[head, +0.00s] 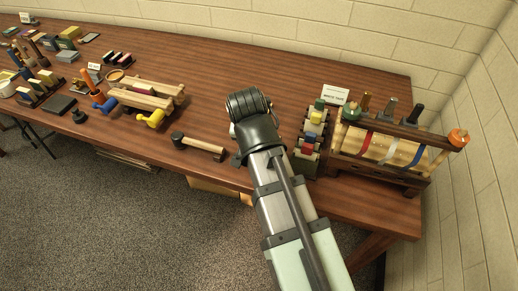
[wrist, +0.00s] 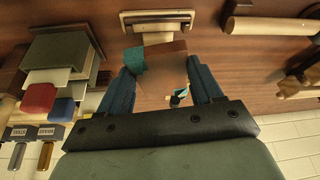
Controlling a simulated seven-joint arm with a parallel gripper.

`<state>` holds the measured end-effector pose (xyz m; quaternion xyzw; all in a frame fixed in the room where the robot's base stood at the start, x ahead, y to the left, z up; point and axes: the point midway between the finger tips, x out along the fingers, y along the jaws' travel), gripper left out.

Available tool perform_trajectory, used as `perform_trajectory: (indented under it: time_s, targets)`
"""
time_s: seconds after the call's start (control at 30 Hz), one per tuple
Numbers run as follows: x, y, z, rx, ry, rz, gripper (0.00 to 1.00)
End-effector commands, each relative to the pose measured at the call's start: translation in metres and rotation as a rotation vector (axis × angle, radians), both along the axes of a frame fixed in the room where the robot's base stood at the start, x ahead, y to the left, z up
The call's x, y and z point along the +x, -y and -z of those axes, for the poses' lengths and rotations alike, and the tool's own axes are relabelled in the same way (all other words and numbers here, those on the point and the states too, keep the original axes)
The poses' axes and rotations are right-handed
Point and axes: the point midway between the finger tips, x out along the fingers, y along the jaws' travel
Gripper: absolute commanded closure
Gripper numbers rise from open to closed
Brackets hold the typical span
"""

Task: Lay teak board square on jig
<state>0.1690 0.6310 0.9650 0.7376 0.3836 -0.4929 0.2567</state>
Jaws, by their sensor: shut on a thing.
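My gripper (wrist: 162,78) shows in the wrist view, with two dark blue fingers closed on a brown block-like piece (wrist: 158,80). Its face is plain tan-brown, and a darker brown edge and a teal patch show at its top. I take it for the teak board, but its full shape is not clear. Beyond it, at the top of the wrist view, is a pale wooden frame with a dark bar (wrist: 157,17), which may be the jig. The held piece appears apart from it. In the head view my arm hides the fingers, the held piece and that frame.
A mallet (head: 200,147) and a wooden clamp frame (head: 145,95) lie to the left. A white sign (head: 335,94) is behind. Bare tabletop (head: 215,90) lies left of my wrist.

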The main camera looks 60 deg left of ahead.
Motion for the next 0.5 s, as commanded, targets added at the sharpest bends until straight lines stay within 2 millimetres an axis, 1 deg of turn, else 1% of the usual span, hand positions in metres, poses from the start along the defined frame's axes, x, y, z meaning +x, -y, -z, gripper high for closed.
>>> perform_trajectory:
  time_s: [0.03,0.1,0.2,0.5]
  targets:
    - [0.001,-0.006,0.006,-0.001,0.001,0.031,0.70]
    - [0.004,-0.010,0.014,-0.001,0.000,0.074,0.70]
    - [0.008,-0.014,0.021,0.000,0.002,0.124,0.70]
    - [0.012,-0.016,0.036,0.000,0.000,0.177,0.70]
